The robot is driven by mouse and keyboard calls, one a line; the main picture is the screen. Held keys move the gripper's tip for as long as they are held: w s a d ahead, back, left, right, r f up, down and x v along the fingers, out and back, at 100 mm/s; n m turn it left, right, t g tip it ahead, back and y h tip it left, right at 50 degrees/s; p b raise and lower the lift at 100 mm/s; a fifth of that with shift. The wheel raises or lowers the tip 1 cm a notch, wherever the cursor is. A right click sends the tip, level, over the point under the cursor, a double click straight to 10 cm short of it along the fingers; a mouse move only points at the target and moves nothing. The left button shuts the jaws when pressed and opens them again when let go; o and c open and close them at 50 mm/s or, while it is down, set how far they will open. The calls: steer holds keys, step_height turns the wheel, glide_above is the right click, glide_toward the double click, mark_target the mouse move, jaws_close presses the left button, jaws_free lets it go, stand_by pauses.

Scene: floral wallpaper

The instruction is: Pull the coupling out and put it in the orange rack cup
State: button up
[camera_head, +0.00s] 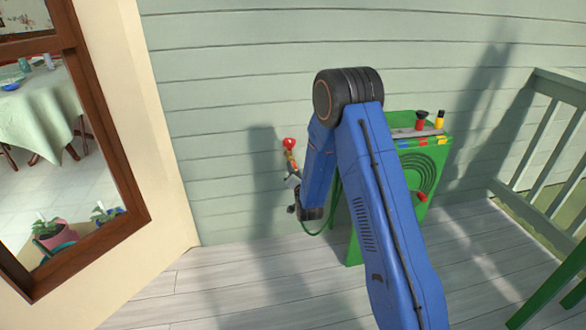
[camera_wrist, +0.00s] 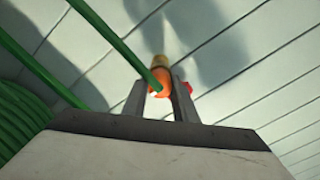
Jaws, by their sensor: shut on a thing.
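My gripper (camera_wrist: 160,97) is shut on an orange coupling (camera_wrist: 161,82), seen in the wrist view. A brass-coloured part (camera_wrist: 160,62) sits at the coupling's far end, and a green hose (camera_wrist: 128,52) passes close to it. In the head view my gripper (camera_head: 293,178) is small, in front of the wall, with an orange and yellow piece (camera_head: 291,160) and a red knob (camera_head: 289,144) above it. I cannot tell whether coupling and brass part are joined. The rack (camera_head: 415,133) on the green stand has small coloured parts; I cannot single out the orange cup.
The green stand (camera_head: 436,165) stands right of my gripper, partly behind my arm. A red piece and a yellow piece (camera_head: 440,119) with dark tops stand on it. Green hose coils (camera_wrist: 20,115) show left in the wrist view. A railing is at right; deck floor is clear at left.

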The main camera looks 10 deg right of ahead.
steer(key=shift+s, duration=0.15)
steer(key=shift+s, duration=2.15)
steer(key=shift+f, duration=0.1)
